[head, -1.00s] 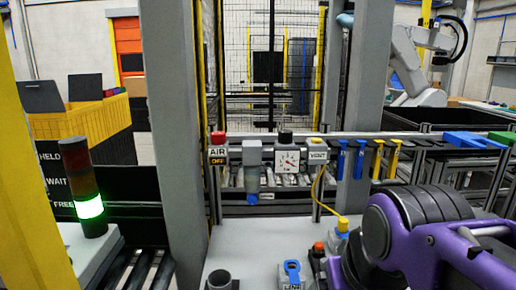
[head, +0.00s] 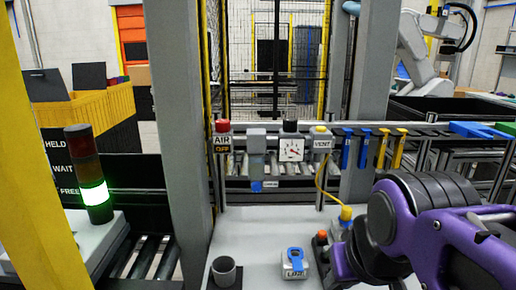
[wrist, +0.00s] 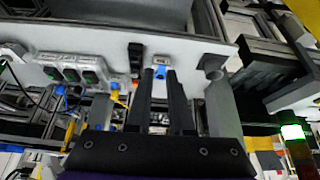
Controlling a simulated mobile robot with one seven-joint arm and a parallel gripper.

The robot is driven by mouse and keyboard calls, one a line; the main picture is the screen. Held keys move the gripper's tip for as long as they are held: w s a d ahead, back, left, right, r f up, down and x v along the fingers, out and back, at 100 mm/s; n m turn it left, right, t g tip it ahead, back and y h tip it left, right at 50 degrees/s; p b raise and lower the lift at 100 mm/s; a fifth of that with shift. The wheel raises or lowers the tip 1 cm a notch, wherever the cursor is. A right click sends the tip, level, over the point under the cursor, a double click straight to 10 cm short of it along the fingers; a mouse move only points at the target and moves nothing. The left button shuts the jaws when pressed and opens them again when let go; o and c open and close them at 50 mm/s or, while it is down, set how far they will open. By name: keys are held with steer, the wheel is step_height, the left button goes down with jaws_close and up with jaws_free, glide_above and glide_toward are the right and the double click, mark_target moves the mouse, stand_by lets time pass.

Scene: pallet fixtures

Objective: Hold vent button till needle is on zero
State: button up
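The yellow vent button (head: 320,129) sits on top of the white VENT plate (head: 322,144) on the rail behind the bench. In the head view my purple arm is at the lower right, and the fingertips are hidden. My gripper is apart from the vent button.
A red knob (head: 222,126) tops the AIR OFF sign. A blue-topped lock box (head: 294,263) and a grey cup (head: 224,271) stand on the bench (head: 262,234). A yellow hose hangs below VENT. A stack light (head: 91,178) glows green at FREE. A grey post (head: 176,130) stands left.

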jaws_close()
stand_by(1.2)
